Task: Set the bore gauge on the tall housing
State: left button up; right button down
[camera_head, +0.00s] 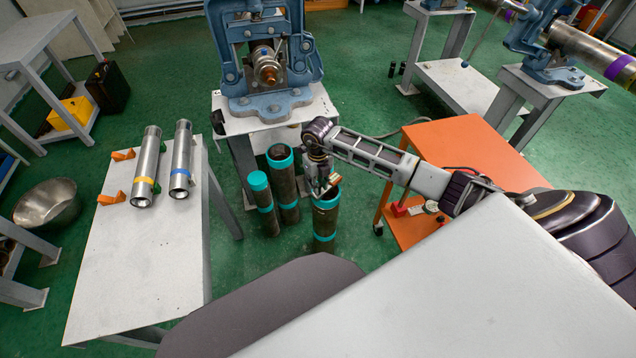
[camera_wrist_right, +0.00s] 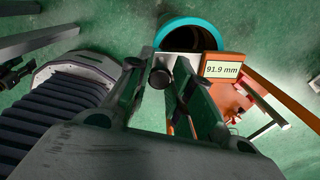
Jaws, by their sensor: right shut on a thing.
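My right gripper (camera_head: 325,185) is shut on the bore gauge (camera_head: 333,180), a small light and orange piece partly hidden by the fingers. In the right wrist view the gauge's display (camera_wrist_right: 222,70) reads 91.9 mm, just beyond the fingers (camera_wrist_right: 174,68). Three dark upright cylinders with teal bands stand on the floor. The gripper is at the open teal top of the right cylinder (camera_head: 325,222); I cannot tell whether the gauge touches it. The middle cylinder (camera_head: 285,182) and left cylinder (camera_head: 264,203) stand beside it. Which is the tall housing is unclear. My left gripper is out of view.
A grey table (camera_head: 140,265) at left holds two steel tubes (camera_head: 147,165). Another vise (camera_head: 550,45) holds a pipe at upper right.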

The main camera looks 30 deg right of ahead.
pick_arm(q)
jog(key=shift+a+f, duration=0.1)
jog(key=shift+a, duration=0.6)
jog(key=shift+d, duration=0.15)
pick_arm(e)
jog(key=shift+f, duration=0.1)
jog(key=shift+f, duration=0.15)
jog(key=c, duration=1.2)
grip_release()
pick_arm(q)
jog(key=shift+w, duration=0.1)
pick_arm(e)
jog(key=shift+r+p, duration=0.5)
jog(key=shift+r, duration=0.4)
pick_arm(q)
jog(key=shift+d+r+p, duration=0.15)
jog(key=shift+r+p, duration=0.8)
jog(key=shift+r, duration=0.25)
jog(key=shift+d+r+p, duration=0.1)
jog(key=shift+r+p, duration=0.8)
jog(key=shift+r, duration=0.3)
pick_arm(e)
jog(key=shift+r, duration=2.55)
